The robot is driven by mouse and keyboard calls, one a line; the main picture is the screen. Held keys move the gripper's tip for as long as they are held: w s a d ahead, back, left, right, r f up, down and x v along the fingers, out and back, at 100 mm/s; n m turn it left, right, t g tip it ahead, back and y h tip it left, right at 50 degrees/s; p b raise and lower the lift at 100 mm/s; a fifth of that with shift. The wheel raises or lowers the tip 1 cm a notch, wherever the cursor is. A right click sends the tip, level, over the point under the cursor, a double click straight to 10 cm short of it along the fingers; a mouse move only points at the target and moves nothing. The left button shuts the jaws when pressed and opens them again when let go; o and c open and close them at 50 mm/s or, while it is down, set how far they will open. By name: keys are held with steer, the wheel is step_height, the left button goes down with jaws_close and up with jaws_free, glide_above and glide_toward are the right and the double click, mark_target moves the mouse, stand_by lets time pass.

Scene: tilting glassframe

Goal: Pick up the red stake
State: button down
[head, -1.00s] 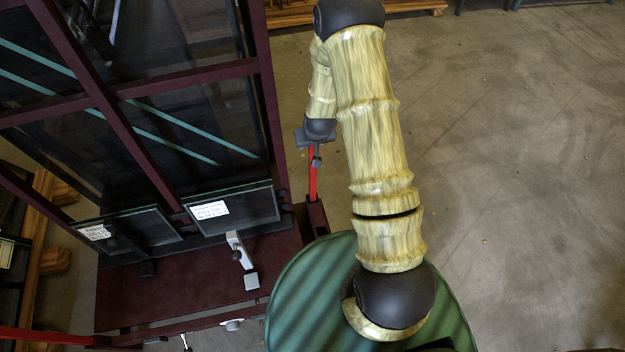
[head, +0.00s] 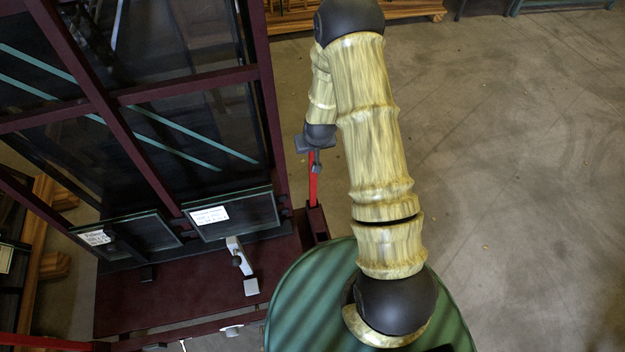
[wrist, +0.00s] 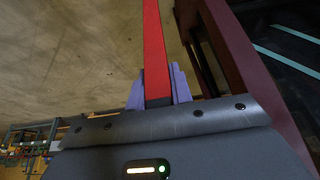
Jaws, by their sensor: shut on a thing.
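The red stake (head: 313,185) is a thin red bar standing upright at the right end of the dark red rack's base (head: 318,220) in the head view. Its lower end meets a dark red socket-like piece there; I cannot tell whether it sits inside it. My gripper (head: 315,160) is at the stake's upper part. In the wrist view the red stake (wrist: 153,50) runs between the two purple-grey fingers of my gripper (wrist: 157,92), which are shut on it. The stake's top end is hidden by my gripper in the head view.
The dark red frame (head: 150,170) with dark glass panes (head: 235,125) stands close left of my gripper. Small labelled panes (head: 235,214) and a white clamp (head: 240,255) are at its base. The concrete floor (head: 510,170) to the right is clear.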

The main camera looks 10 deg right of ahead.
steer(key=shift+r, duration=0.1)
step_height(320, 180, up, 18)
steer(key=p, duration=0.1)
steer(key=shift+p, duration=0.3)
steer(key=shift+f, duration=0.2)
stand_by(0.4)
